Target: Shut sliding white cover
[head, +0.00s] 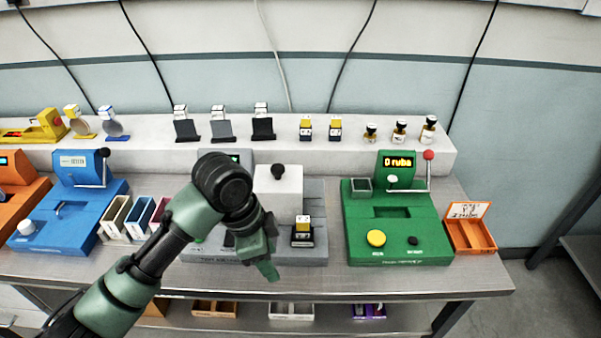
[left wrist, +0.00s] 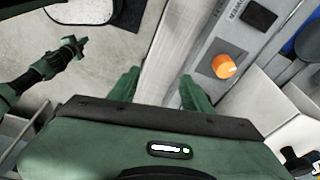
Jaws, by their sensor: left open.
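The white cover (head: 279,193) is a box-like block with a black knob (head: 278,170) on top. It stands toward the back of the grey module (head: 313,257), behind a small yellow-and-white piece (head: 303,223) in a black seat, which is uncovered. My left gripper (head: 268,262) is open and empty, in front of the cover and above the module's front edge. In the left wrist view its fingers (left wrist: 160,90) are apart over the table edge, with the white cover (left wrist: 268,128) at the lower right, apart from them. My right gripper (left wrist: 72,47) shows small there; its jaws are unclear.
A green module (head: 433,232) stands right of the grey one, with an orange box (head: 470,234) beyond it. A blue module (head: 62,226) and small bins (head: 130,217) stand left. An orange knob (left wrist: 225,66) sits on the grey module. A white ledge (head: 360,155) with small items runs behind.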

